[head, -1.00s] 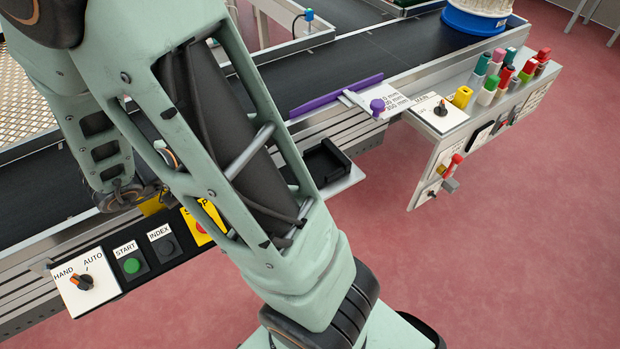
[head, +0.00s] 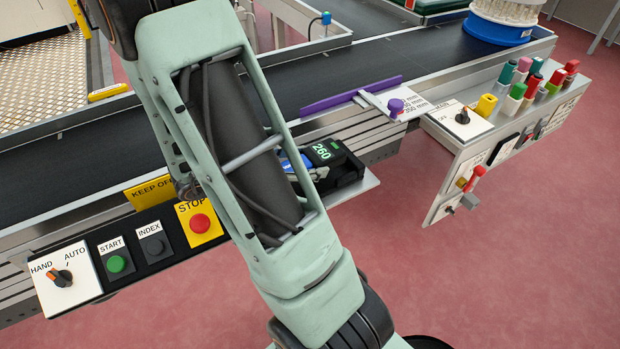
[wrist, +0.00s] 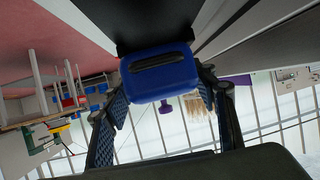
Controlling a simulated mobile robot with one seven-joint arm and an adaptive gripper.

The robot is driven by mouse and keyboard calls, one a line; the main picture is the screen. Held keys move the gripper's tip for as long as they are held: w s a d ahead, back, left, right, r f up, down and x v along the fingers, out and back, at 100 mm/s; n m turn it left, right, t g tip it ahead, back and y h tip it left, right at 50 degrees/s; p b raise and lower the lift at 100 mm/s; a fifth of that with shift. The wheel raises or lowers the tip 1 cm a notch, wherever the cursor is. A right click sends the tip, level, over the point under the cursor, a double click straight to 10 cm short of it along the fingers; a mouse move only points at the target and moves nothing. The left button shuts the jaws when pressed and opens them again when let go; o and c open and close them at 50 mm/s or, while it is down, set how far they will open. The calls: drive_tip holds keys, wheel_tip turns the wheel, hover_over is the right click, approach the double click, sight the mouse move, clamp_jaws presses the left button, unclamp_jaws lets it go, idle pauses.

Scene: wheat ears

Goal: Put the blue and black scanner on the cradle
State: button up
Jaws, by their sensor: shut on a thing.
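The blue and black scanner (head: 322,152) shows a lit green "260" in the head view, partly hidden behind my arm. It is at the black cradle (head: 350,190) on the small shelf at the conveyor's side. I cannot tell whether it is fully seated there or just above it. In the wrist view, the scanner's blue end (wrist: 160,88) with a dark slot is between the two fingers of my gripper (wrist: 163,75). The gripper is shut on it. My arm hides most of the gripper in the head view.
A panel with a red STOP button (head: 200,223), START and INDEX buttons and a HAND/AUTO knob (head: 61,277) lies left of my arm. A purple bar (head: 350,95) and purple knob are behind the cradle. Colored markers (head: 515,98) stand at right.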

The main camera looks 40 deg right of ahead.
drive_tip(key=shift+w+d+f, duration=0.1)
drive_tip(key=shift+d+f, duration=0.3)
drive_tip(key=shift+f, duration=0.1)
drive_tip(key=f, duration=0.1)
drive_tip(key=f+b, duration=0.2)
drive_tip(key=f, duration=0.1)
drive_tip(key=shift+w+d, duration=0.1)
drive_tip(key=shift+d, duration=0.25)
drive_tip(key=shift+r, duration=0.1)
drive_tip(key=o, duration=1.5)
drive_tip(key=shift+a+r, duration=0.15)
drive_tip(key=shift+a, duration=0.05)
drive_tip(key=p+v, duration=0.3)
drive_tip(key=v, duration=0.4)
